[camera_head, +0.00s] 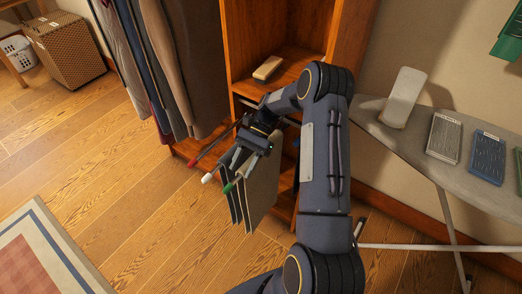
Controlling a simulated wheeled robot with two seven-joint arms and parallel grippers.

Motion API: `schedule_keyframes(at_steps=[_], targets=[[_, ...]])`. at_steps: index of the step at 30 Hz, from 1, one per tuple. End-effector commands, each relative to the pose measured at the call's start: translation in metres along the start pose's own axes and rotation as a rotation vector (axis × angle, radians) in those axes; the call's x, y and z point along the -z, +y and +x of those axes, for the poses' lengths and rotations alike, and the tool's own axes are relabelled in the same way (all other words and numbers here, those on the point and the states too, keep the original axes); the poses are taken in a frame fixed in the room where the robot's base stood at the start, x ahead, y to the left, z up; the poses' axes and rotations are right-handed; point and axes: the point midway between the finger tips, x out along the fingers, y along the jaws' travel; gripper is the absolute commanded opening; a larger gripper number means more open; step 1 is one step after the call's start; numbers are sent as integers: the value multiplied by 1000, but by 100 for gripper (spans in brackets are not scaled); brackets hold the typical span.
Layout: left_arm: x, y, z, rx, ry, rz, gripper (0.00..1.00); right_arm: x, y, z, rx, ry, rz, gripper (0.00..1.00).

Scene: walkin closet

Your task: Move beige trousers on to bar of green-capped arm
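A trouser rack reaches out of the wooden cabinet, its arms tipped with a red cap (192,163), a white cap (207,179) and a green cap (228,188). Beige trousers (263,188) hang on the right of this group, directly behind the green cap. Darker grey-blue trousers (235,206) hang beside them on the left. My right gripper (256,147) is over the rack arms, at the top of the hanging trousers. Its fingers overlap the bars and cloth, so its grip and the beige trousers' exact support cannot be told. My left gripper is not in view.
Several long garments (185,60) hang at the left of the cabinet (300,35). A brush-like block (267,68) lies on its shelf. An ironing board (405,140) stands on the right, with an iron-like object (402,97) and flat items.

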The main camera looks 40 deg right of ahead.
Motion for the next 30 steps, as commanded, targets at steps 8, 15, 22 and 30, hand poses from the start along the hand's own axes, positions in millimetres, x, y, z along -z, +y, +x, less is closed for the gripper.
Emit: schedule_keyframes(at_steps=[8, 15, 22, 30], targets=[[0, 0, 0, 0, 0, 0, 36, 0, 0, 0, 0, 0, 0, 61], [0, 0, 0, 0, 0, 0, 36, 1, 0, -9, 1, 2, 1, 61], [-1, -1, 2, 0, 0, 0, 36, 2, 0, -48, 3, 4, 0, 61], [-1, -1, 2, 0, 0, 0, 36, 1, 0, -76, 0, 1, 1, 61]])
